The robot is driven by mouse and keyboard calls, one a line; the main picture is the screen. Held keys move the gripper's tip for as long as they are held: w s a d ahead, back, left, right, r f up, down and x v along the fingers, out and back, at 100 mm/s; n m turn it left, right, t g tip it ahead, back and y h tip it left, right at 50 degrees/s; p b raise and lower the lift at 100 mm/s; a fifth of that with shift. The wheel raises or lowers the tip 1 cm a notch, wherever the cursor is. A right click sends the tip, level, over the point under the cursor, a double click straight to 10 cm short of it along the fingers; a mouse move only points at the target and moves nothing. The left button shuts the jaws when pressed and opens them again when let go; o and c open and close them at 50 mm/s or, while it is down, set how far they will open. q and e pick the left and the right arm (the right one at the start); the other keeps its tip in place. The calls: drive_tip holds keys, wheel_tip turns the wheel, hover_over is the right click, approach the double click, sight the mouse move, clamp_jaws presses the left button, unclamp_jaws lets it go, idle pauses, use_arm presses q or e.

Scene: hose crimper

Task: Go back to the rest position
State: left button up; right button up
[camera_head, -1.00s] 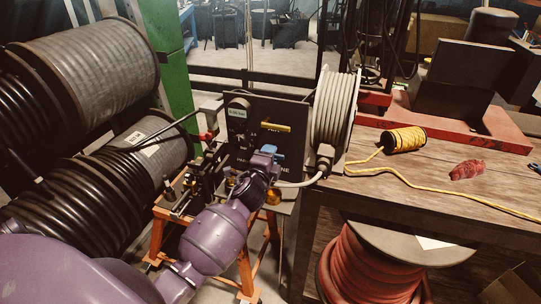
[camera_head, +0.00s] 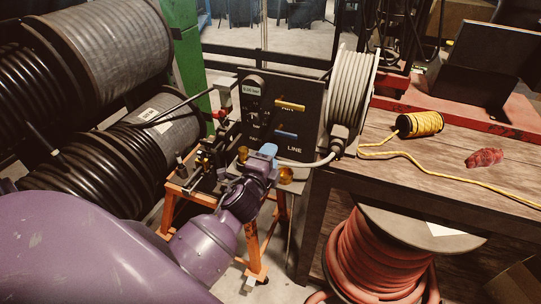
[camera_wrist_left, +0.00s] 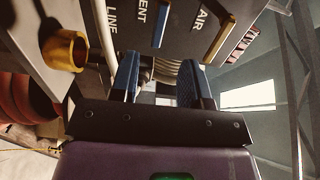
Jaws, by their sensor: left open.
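My left gripper (camera_head: 265,152) has blue fingertips and is in front of the black control panel (camera_head: 300,92), low by its lower edge. In the left wrist view, the gripper (camera_wrist_left: 158,80) shows its two blue pads apart, with nothing between them. The panel has a yellow lever (camera_head: 290,106) marked AIR and a blue lever (camera_head: 285,135) below it. Both the blue lever (camera_wrist_left: 161,24) and the yellow lever (camera_wrist_left: 220,38) show beyond the fingers in the wrist view, apart from them. My right gripper is not in view.
A brass fitting (camera_head: 286,175) is close beside the left gripper. A grey hose reel (camera_head: 349,95) stands right of the panel. The wooden bench (camera_head: 420,170) holds a yellow rope spool (camera_head: 420,123) and a red rag (camera_head: 485,157). Large black hose reels (camera_head: 90,175) fill the left.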

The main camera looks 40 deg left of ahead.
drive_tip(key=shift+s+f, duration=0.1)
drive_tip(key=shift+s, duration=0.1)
use_arm(q)
drive_tip(key=s+d+f+n+g+h, duration=0.2)
drive_tip(key=s+d+f+n, duration=0.1)
drive_tip(key=s+f+n, duration=0.4)
drive_tip(key=s+d+f+n+g+h, duration=0.2)
drive_tip(key=s+f+n, duration=0.5)
drive_tip(key=s+f, duration=0.4)
drive_tip(key=shift+s+d+g, duration=0.6)
drive_tip(key=shift+s+g, duration=0.2)
drive_tip(key=shift+s, duration=0.15)
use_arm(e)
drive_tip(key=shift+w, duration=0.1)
use_arm(q)
drive_tip(key=shift+f, duration=0.1)
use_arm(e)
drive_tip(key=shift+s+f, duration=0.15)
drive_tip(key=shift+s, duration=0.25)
use_arm(q)
drive_tip(key=shift+c, duration=0.3)
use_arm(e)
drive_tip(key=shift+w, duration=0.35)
